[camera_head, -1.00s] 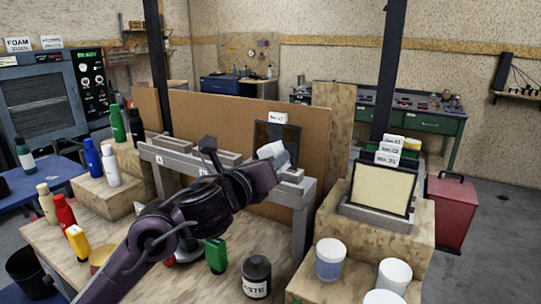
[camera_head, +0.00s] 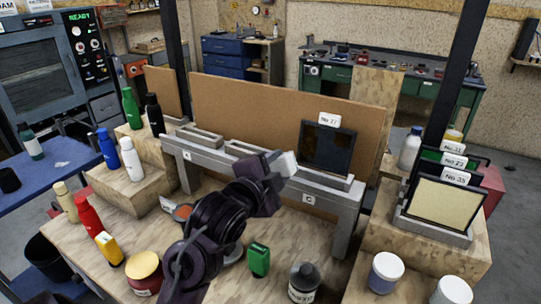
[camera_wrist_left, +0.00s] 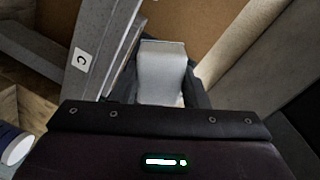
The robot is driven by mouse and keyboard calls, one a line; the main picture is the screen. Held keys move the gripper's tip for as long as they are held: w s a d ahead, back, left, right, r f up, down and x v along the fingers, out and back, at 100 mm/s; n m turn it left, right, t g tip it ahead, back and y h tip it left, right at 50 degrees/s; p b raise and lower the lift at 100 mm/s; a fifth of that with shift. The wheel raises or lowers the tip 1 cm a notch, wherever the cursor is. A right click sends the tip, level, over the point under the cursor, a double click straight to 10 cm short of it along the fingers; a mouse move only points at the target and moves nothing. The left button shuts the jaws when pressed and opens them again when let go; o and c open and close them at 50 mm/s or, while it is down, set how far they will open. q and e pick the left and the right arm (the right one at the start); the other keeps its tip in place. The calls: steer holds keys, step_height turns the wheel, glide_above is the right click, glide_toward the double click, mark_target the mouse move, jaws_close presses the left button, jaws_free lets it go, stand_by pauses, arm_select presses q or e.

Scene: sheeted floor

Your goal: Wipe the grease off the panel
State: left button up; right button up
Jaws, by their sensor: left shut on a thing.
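A dark framed panel (camera_head: 327,148) with a white tag stands upright on the right part of the grey rack, by the letter C. Its face looks dark brown, and I cannot make out grease on it. The cloth is clear of the panel's face as far as I can tell. My right gripper is out of view.
The grey rack (camera_head: 225,165) has empty slots to the left, with a brown board (camera_head: 270,105) behind. More framed panels (camera_head: 445,203) stand at right.

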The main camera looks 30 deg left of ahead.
mark_target(300, 150)
arm_select(q)
steer(key=shift+w+a, duration=0.15)
steer(key=shift+a, duration=0.05)
steer(key=w, duration=0.5)
steer(key=shift+w+d+f+b, duration=0.15)
steer(key=shift+w+f+b, duration=0.1)
steer(key=shift+f+b, duration=0.1)
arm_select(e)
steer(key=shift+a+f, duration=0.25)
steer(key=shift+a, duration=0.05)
arm_select(q)
steer(key=shift+w+f, duration=0.1)
steer(key=shift+w, duration=0.45)
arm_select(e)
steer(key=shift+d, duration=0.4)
arm_select(q)
steer(key=shift+w, duration=0.5)
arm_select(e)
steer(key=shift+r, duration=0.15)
